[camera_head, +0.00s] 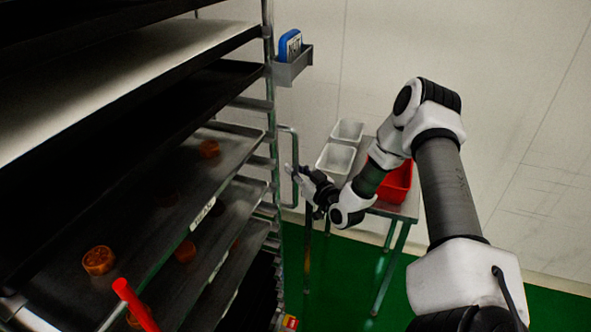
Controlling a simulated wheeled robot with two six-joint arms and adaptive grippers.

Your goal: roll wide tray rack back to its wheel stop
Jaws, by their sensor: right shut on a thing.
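The wide tray rack (269,130) fills the left side of the head view, with several dark trays on its shelves. Round brown pastries lie on some of the trays. A metal side handle (296,143) stands out from the rack's right upright. My right gripper (297,176) is shut on this handle, near its lower part. The rack's wheels and the wheel stop cannot be made out. My left gripper is not in view.
A small metal table (400,211) by the wall holds two white bins (336,163) and a red bin (396,184), behind my right forearm. A holder (291,68) with a blue item is on the rack's upright. A red rod (135,303) shows at lower left. Green floor (340,275) lies open at lower middle.

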